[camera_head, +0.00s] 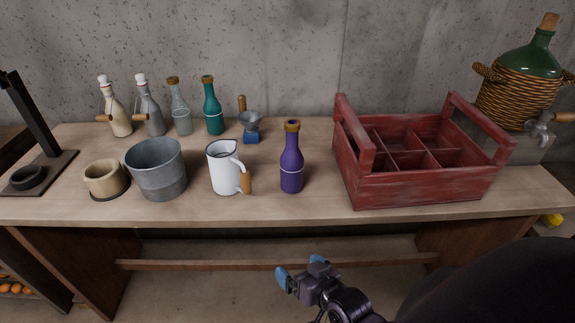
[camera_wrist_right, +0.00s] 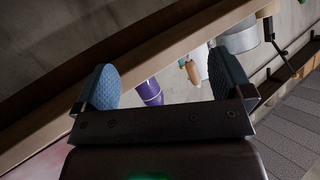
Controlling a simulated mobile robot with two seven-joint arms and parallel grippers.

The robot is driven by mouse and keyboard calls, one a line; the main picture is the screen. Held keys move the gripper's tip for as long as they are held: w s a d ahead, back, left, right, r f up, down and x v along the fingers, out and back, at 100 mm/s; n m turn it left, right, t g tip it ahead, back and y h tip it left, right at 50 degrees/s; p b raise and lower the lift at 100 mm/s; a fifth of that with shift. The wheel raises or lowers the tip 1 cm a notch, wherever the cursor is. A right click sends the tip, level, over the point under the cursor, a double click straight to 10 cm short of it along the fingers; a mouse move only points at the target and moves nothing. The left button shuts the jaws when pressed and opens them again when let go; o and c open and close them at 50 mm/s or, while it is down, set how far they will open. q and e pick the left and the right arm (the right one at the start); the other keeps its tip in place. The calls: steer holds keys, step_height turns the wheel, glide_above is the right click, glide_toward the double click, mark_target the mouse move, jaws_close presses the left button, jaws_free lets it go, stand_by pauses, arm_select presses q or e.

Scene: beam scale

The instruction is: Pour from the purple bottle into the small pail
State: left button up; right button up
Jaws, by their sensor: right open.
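The purple bottle (camera_head: 291,163) stands upright on the workbench, near its front edge, between a white pitcher and a red crate. A grey metal pail (camera_head: 157,172) stands upright at the left of the pitcher; its inside is mostly hidden. My right gripper (camera_head: 299,268) is open and empty, in front of and below the bench's front edge, apart from the bottle. In the right wrist view, part of the purple bottle (camera_wrist_right: 149,92) shows beyond the gap between the blue fingertips (camera_wrist_right: 163,82). My left gripper is in neither view.
The white pitcher (camera_head: 224,170) with a wooden handle stands between pail and bottle. The red divided crate (camera_head: 420,187) is at the right. A wooden cup (camera_head: 104,180) stands left of the pail. A wicker-covered demijohn (camera_head: 516,100) is far right.

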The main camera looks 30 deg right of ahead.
steer(key=w+r+m+t+h+p, duration=0.2)
steer(key=w+r+m+t, duration=0.3)
steer(key=w+r+m, duration=0.8)
steer(key=m+g+h+p, duration=0.15)
steer(key=m+h, duration=0.55)
steer(key=m, duration=1.6)
glide_toward(293, 171)
steer(key=w, duration=0.1)
steer(key=w+r, duration=0.1)
steer(key=shift+w+a+g, duration=0.25)
steer(key=shift+w+g, duration=0.1)
steer(key=m, duration=0.2)
steer(key=shift+d+f+m+g, duration=0.3)
steer(key=shift+d, duration=0.05)
steer(key=x, duration=0.9)
steer(key=shift+w+d+r, duration=0.2)
steer(key=shift+d+r, duration=0.05)
steer(key=shift+d, duration=0.3)
steer(key=shift+w+d, duration=0.2)
steer(key=shift+w, duration=0.15)
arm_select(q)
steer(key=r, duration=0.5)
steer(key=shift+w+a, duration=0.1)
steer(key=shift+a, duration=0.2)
